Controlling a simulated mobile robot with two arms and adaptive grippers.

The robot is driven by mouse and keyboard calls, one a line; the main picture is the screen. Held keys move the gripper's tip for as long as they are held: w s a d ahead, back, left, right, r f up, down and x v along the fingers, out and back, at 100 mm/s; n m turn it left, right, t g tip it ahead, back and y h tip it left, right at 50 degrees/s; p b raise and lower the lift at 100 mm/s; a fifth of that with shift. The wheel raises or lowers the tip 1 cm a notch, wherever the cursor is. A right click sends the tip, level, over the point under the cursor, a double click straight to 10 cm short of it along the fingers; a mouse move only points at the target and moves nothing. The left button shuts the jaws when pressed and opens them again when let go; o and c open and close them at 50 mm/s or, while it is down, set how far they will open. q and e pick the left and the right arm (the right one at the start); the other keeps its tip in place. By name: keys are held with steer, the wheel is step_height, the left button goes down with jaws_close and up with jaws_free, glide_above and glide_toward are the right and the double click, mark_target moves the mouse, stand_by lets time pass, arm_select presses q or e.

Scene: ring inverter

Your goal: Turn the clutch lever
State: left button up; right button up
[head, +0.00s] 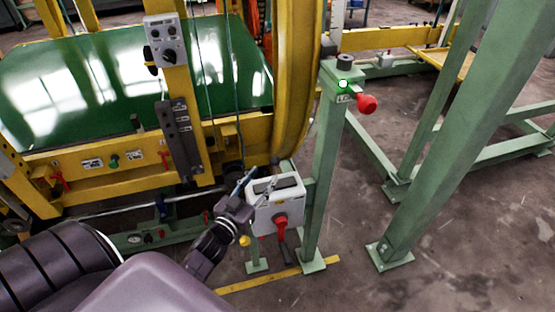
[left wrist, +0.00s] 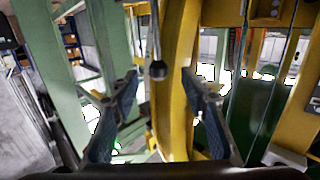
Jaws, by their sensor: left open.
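A lever with a red knob (head: 366,103) sticks out to the right near the top of a green post; which control is the clutch lever I cannot tell for sure. A grey box (head: 277,212) with a red handle (head: 281,220) is mounted lower on the post's left side. My left gripper (head: 257,184) is open and empty, in front of the box's upper left part and below the red knob. In the left wrist view, a rod with a dark rounded end (left wrist: 158,69) shows between the open fingers (left wrist: 160,88), apart from both. My right gripper is not in view.
A yellow ring frame (head: 297,90) with a green sheet (head: 90,80) stands at the left. Green posts and beams (head: 450,130) stand at the right. A yellow floor line (head: 270,278) runs below the box. Bare floor lies at the lower right.

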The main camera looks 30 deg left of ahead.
mark_target(275, 161)
arm_select(q)
steer(key=shift+h, duration=0.3)
steer(key=w, duration=0.8)
steer(key=shift+a+r+p, duration=0.15)
steer(key=shift+a+p, duration=0.15)
steer(key=shift+p, duration=0.1)
jaws_close()
